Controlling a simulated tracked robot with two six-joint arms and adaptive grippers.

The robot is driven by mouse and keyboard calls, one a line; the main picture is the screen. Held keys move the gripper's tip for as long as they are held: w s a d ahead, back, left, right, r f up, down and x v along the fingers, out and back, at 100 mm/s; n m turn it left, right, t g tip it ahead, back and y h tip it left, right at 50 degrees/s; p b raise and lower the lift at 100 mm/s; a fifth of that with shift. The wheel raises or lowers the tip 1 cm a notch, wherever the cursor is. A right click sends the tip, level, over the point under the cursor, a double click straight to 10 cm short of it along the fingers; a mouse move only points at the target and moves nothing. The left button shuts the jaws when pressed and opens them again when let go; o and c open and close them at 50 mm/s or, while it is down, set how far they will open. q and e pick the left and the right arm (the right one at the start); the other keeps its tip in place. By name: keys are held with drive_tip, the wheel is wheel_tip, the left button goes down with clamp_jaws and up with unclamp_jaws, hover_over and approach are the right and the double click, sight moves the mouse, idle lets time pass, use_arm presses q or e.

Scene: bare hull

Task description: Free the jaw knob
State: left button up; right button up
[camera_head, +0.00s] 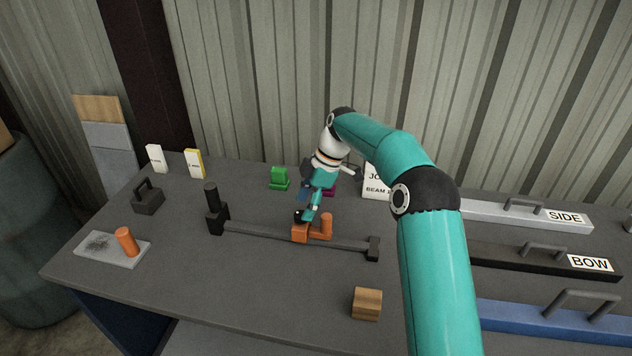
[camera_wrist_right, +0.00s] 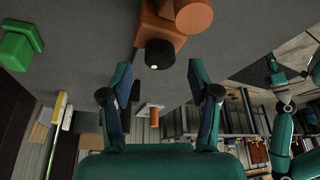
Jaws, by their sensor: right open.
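An orange sliding jaw (camera_head: 300,233) with an upright orange handle (camera_head: 326,227) sits on a dark bar (camera_head: 262,239) on the bench. Its black knob (camera_wrist_right: 160,54) shows in the wrist view, beside the orange body (camera_wrist_right: 160,27). My right gripper (camera_head: 306,214) is at the knob, pointing down, and partly hides it in the head view. In the wrist view the fingers of my right gripper (camera_wrist_right: 159,70) are apart on either side of the knob, with gaps to it. The bar's black end post (camera_head: 214,215) stands at left. Teal parts of mine, probably the left arm, show small at the right of the wrist view.
A green block (camera_head: 280,178) stands behind the bar. A wooden block (camera_head: 367,303) lies in front. A grey plate (camera_head: 104,248) with an orange cylinder and a black handled weight (camera_head: 147,198) are at left. Long handled bars, including one labelled BOW (camera_head: 524,260), lie at right.

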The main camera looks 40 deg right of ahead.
drive_tip(key=v, duration=0.9)
drive_tip(key=shift+r, duration=0.15)
